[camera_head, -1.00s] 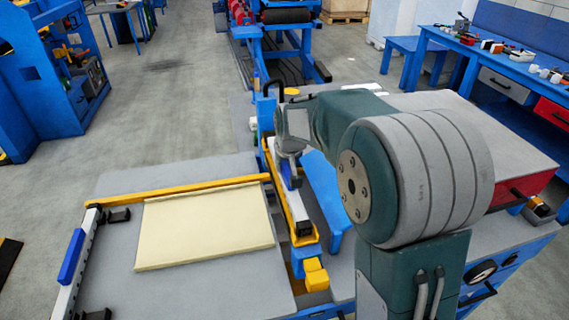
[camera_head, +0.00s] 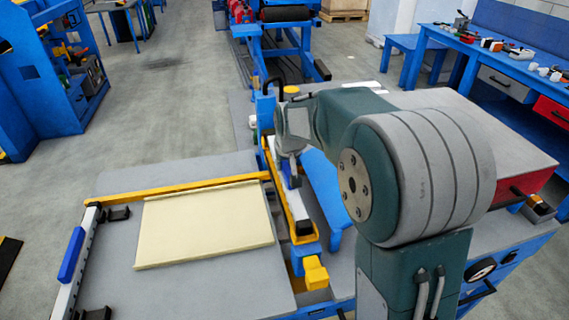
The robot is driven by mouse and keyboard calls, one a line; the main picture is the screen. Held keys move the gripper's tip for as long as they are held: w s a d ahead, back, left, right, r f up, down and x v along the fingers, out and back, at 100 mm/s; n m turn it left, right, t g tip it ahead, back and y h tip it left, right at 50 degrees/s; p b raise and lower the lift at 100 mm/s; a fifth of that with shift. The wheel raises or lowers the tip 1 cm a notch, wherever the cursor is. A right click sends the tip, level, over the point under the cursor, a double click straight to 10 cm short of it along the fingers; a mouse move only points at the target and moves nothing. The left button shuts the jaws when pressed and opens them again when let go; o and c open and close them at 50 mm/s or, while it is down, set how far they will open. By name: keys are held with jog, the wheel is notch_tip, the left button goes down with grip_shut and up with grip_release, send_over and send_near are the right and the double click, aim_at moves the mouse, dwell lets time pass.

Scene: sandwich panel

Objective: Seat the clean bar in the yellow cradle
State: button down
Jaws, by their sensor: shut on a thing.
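My gripper (camera_head: 292,170) points down at the yellow cradle, and its fingers are small and partly hidden by my wrist. It is shut on the clean bar (camera_head: 295,205), a pale bar with a blue grip and a dark near end. The bar lies lengthwise along the yellow cradle (camera_head: 268,152), a long narrow yellow-edged channel right of the panel table. I cannot tell whether the bar rests fully in the cradle or sits slightly above it.
A cream panel (camera_head: 205,225) lies on the grey table (camera_head: 130,180). A similar bar with a blue grip (camera_head: 71,255) stands along the table's left edge. A yellow block (camera_head: 315,273) is at the cradle's near end. A blue plate (camera_head: 322,190) lies to the right.

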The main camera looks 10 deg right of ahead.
jog(key=shift+f, duration=0.25)
jog(key=shift+c, duration=2.2)
grip_release()
jog(key=v, duration=1.2)
jog(key=s+f+t, duration=0.1)
jog(key=s+f, duration=0.1)
jog(key=s, duration=2.4)
jog(key=shift+s+f, duration=0.15)
jog(key=shift+f, duration=0.2)
